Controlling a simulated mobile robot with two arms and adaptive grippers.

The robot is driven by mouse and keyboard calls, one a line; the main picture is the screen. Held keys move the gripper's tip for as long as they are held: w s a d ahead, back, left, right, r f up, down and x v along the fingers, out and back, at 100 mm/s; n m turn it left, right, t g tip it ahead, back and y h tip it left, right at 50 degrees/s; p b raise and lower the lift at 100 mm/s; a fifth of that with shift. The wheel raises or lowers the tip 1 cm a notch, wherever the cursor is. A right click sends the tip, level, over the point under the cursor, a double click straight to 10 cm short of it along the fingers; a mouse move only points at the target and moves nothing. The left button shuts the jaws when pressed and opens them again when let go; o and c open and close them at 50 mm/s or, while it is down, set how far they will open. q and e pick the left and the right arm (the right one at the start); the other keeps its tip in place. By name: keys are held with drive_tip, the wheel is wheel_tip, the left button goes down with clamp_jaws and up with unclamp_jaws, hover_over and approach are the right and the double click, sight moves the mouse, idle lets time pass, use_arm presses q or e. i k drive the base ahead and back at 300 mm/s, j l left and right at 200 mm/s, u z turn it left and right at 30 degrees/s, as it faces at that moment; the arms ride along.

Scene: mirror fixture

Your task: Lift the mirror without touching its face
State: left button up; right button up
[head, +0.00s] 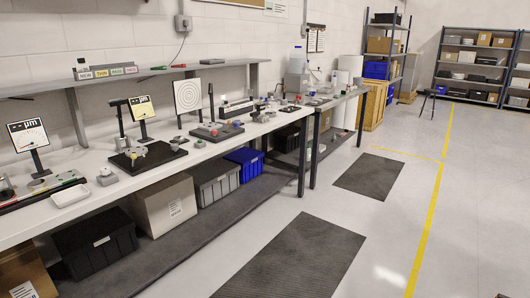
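Neither of my grippers is in view. A long white workbench (205,151) runs along the left wall and carries several small fixtures. I cannot tell which part, if any, is the mirror; the parts are too small at this distance.
Below the bench are a cardboard box (165,205), a black bin (97,243) and a blue bin (246,164). Dark mats (295,258) lie on the floor before it. The floor to the right, with a yellow line (432,215), is clear. Shelving racks (470,67) stand at the back.

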sight(180, 138)
drive_tip(key=i+z, duration=0.45)
drive_tip(key=i, duration=0.9)
